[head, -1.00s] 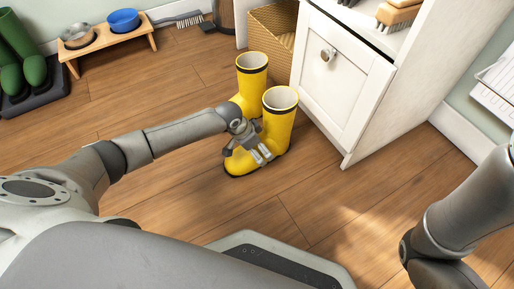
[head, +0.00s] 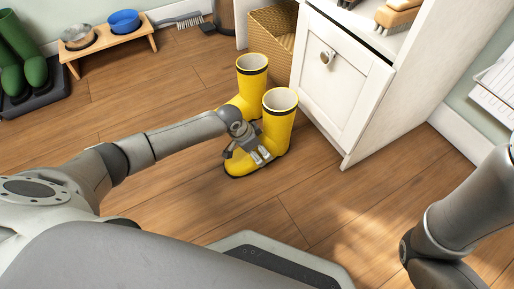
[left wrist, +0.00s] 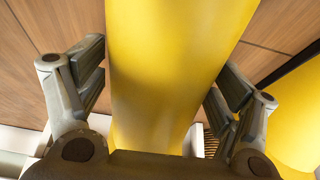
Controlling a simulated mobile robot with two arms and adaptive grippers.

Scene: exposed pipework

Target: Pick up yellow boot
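A pair of yellow rubber boots stands upright on the wooden floor in the head view. The nearer yellow boot (head: 277,122) has its toe toward the lower left; the other yellow boot (head: 252,77) stands just behind it. My left gripper (head: 247,154) is low at the nearer boot, with its fingers around it. In the left wrist view the yellow boot (left wrist: 160,75) fills the space between the widely spread fingers. The finger pads lie close to its sides; firm contact is not clear. My right arm shows at the right, without its gripper.
A white cabinet (head: 345,85) stands close to the boots' right, with a woven basket (head: 272,32) behind them. Green boots (head: 22,60) on a dark tray and a wooden stand with bowls (head: 108,40) are at the far left.

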